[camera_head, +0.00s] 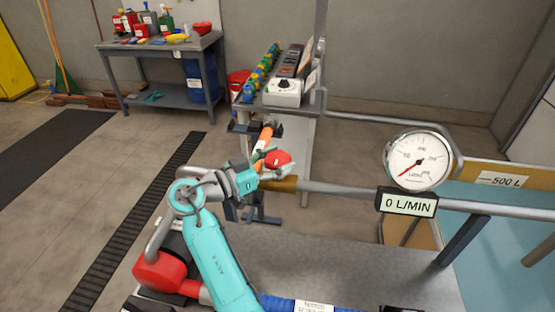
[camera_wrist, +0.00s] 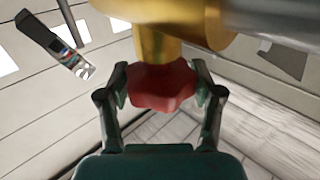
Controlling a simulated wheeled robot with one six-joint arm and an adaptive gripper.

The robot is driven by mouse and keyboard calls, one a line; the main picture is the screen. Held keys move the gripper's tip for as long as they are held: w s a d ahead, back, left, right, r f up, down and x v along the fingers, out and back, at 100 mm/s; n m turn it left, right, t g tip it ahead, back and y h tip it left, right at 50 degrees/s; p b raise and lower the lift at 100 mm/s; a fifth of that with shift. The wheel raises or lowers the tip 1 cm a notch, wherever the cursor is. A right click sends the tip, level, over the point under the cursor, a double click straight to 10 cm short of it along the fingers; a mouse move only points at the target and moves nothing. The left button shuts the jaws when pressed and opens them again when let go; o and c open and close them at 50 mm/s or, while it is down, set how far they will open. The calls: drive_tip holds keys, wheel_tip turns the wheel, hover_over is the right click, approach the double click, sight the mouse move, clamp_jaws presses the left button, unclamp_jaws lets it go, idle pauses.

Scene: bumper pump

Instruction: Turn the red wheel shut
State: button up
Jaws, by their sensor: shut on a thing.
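The red wheel (camera_wrist: 160,88) is a small lobed handwheel under a brass valve body (camera_wrist: 155,35) in the wrist view. My gripper (camera_wrist: 160,95) has one finger on each side of the wheel and is shut on it. In the head view the red wheel (camera_head: 277,158) shows at the end of my gripper (camera_head: 270,168), beside the brass part (camera_head: 279,184) of the grey pipe. A round gauge (camera_head: 417,161) on the pipe has a red needle. The display (camera_head: 406,203) below it reads 0 L/MIN. The wheel's far side is hidden.
The grey pipe (camera_head: 335,190) runs right from the valve over a grey bench top (camera_head: 335,255). A control box (camera_head: 284,92) stands on a stand behind the valve. A workbench (camera_head: 160,47) with bottles is at the back left. Open floor lies left.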

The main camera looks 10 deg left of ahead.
drive_tip(key=shift+f, duration=0.15)
drive_tip(key=o, duration=1.1)
drive_tip(key=shift+o, duration=0.2)
drive_tip(key=v, duration=1.2)
